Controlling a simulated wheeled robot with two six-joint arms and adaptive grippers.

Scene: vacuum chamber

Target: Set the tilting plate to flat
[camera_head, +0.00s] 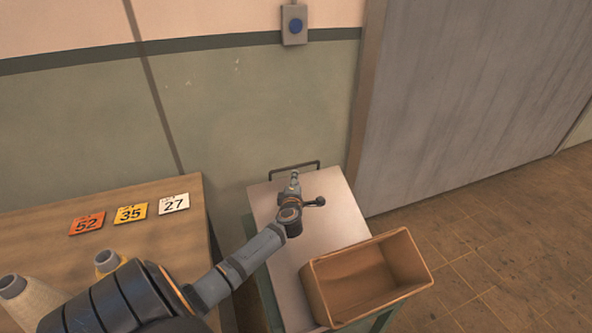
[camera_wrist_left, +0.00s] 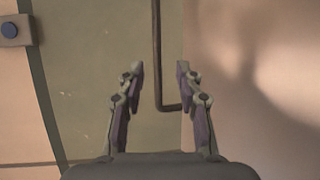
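The tilting plate (camera_head: 340,200) is a pale pinkish panel on a teal frame (camera_head: 270,290). A dark bar handle (camera_head: 293,166) runs along its far edge. I cannot tell from these views whether the plate is level or at an angle. My left gripper (camera_head: 294,180) is over the far part of the plate, close to the handle. In the left wrist view my left gripper (camera_wrist_left: 160,75) has its fingers apart, and the handle (camera_wrist_left: 157,55) shows between them, not gripped. The plate (camera_wrist_left: 250,110) fills the right of that view. My right gripper is out of view.
An open brown bin (camera_head: 325,295) stands at the plate's near right. A wooden table (camera_head: 150,195) at left holds number cards (camera_head: 130,213) and thread cones (camera_head: 30,300). A wall box with a blue button (camera_head: 295,25) is above. The floor (camera_head: 500,230) at right is clear.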

